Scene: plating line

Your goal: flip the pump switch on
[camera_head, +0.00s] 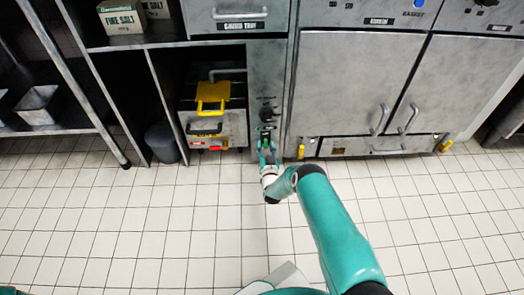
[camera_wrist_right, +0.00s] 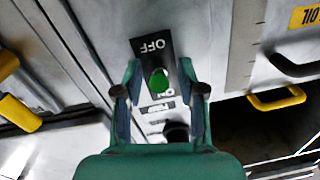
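The pump switch shows in the right wrist view as a green toggle (camera_wrist_right: 160,82) on a black plate marked OFF at the top and ON below it. A small label, which seems to read PUMP, sits beneath the plate. I cannot tell which way the toggle is set. In the head view the switch is small, low on the narrow grey panel (camera_head: 266,82). My right gripper (camera_head: 267,146) is at the switch; in the wrist view its open fingers (camera_wrist_right: 160,75) lie either side of the toggle. Contact is unclear. My left gripper is not in view.
A black knob (camera_wrist_right: 177,132) is close to the switch. Left of the panel, an open bay holds a grey unit with a yellow handle (camera_head: 212,96). Steel doors (camera_head: 350,82) with handles stand to the right, a yellow-tipped lever (camera_head: 301,151) below.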

